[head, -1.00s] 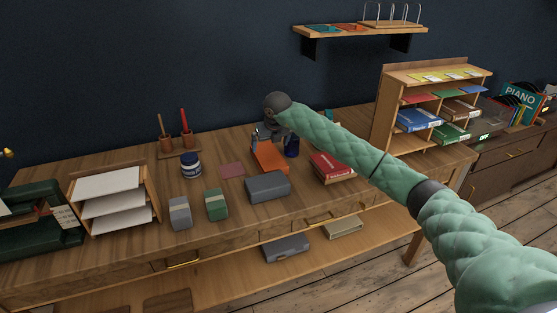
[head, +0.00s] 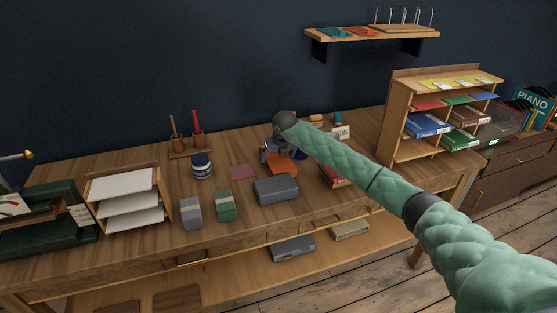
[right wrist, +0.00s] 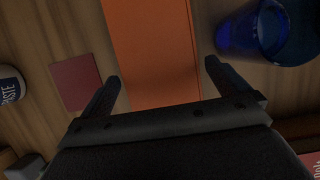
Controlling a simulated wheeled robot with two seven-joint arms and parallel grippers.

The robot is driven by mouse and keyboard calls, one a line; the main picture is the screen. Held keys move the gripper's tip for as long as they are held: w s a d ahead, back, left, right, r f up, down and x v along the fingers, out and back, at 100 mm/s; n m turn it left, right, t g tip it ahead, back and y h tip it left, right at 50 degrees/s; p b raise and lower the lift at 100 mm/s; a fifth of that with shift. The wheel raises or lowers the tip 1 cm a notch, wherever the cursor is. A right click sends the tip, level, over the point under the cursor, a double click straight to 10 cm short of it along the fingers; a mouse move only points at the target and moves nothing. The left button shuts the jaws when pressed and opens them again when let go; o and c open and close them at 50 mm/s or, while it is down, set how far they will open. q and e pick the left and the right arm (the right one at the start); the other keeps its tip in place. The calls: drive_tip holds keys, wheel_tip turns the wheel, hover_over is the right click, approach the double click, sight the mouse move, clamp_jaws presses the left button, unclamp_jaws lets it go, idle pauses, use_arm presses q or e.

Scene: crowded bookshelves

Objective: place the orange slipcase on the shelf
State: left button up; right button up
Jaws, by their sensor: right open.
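The orange slipcase (head: 282,164) lies on the wooden desk, partly hidden by my right gripper (head: 275,151) in the head view. In the right wrist view the slipcase (right wrist: 152,50) runs between the two fingers of my right gripper (right wrist: 160,80). The fingers are spread wide, one on each side of it, with gaps, and none is seen to touch it. A wooden wall shelf (head: 372,36) hangs above the desk, with a teal and an orange flat item on its left part and a wire rack on its right. My left gripper is not in view.
A blue glass (right wrist: 262,32) stands just right of the slipcase. A grey box (head: 276,189), a paste jar (head: 202,166) and a dark red flat piece (head: 243,171) are nearby. A wooden cubby unit (head: 400,122) stands at the desk's right end.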

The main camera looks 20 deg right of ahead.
drive_tip(key=shift+f, duration=0.25)
drive_tip(key=c, duration=0.9)
drive_tip(key=shift+w, duration=0.1)
drive_tip(key=shift+c, duration=0.2)
